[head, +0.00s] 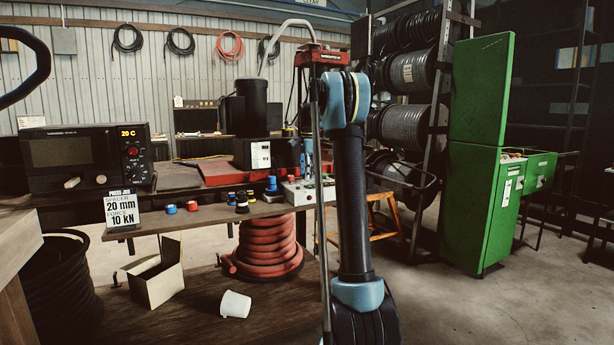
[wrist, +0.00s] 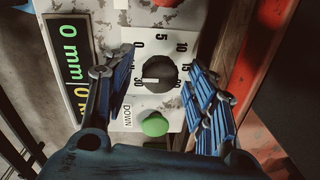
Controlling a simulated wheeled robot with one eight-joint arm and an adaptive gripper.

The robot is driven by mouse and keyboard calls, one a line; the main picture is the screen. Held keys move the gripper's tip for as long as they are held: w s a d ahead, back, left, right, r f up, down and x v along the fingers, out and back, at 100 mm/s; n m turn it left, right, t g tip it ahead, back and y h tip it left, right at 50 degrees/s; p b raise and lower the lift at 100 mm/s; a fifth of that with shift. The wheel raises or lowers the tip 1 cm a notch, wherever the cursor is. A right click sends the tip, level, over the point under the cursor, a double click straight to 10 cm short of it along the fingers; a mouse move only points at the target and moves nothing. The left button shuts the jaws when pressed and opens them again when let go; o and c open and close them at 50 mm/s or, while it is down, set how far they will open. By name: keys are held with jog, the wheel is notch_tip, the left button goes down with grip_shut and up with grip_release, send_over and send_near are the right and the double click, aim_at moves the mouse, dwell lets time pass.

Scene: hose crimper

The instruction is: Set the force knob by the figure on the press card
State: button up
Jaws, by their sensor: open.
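The press card (head: 122,209) stands at the left front of the bench in the head view and reads spacer 20 mm, force 10 kN. The dark round force knob (wrist: 158,72) sits on a pale panel (wrist: 183,138) in the wrist view, ringed by a scale from 0 to 30. A pale mark shows on its lower left part, near the 30; its exact reading is hard to tell. My gripper (wrist: 163,82) is open, with one blue ribbed finger on each side of the knob and gaps to both. In the head view I cannot make the gripper out.
A green DOWN button (wrist: 154,124) lies close below the knob, and a red button shows at the panel's top edge. A display (wrist: 70,65) with green figures is left of it. Coloured spacers (head: 242,203) stand on the bench shelf; a red coiled hose (head: 268,245) is below.

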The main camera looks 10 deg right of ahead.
jog(key=c, duration=1.1)
